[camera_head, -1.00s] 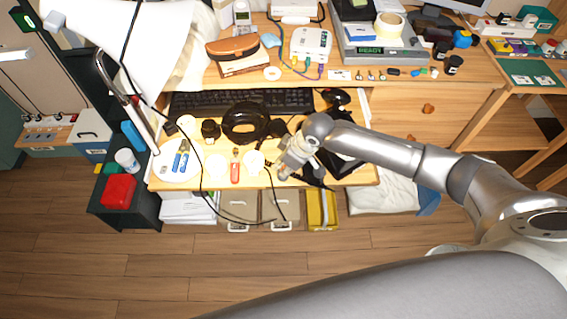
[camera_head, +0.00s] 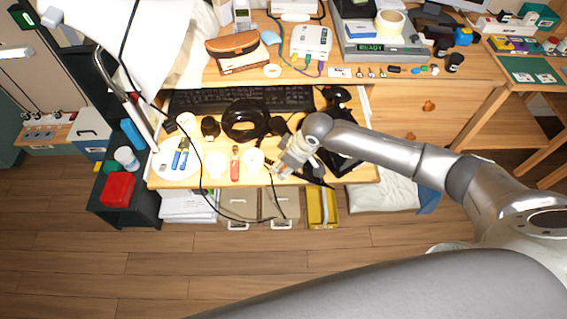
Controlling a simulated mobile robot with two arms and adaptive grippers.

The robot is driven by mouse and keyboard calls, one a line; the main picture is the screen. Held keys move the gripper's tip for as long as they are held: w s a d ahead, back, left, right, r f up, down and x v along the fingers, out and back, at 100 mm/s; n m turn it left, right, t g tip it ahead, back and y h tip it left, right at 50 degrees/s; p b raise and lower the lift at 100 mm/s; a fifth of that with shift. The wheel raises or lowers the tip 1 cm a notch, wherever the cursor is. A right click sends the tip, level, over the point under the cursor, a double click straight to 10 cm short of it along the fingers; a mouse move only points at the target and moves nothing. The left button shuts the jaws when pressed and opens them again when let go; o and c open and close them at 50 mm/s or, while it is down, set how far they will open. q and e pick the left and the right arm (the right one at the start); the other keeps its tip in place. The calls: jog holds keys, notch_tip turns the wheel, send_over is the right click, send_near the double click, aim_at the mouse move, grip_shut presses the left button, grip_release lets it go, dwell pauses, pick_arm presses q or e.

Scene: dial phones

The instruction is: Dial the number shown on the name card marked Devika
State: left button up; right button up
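My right gripper (camera_head: 275,167) hangs over the front part of the desk's lower shelf, its tips pointing down and left. The gap between its fingers is too small to make out. A pale round item (camera_head: 253,160) lies just left of its tips; I cannot tell whether they touch. A light handset-like device with a small screen (camera_head: 241,14) stands at the back of the desk and may be a phone. A small white card (camera_head: 340,73) lies on the desk; its writing is unreadable, and I cannot pick out Devika's name. My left gripper is out of view.
A keyboard (camera_head: 245,99) and black headphone-like loops (camera_head: 244,120) lie on the lower shelf. A white box with cables (camera_head: 311,40) and a brown case (camera_head: 232,46) sit above. A black cable hangs over the front edge. The floor in front is clear.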

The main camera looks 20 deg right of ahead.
jog(key=v, duration=1.2)
jog(key=shift+a, duration=0.15)
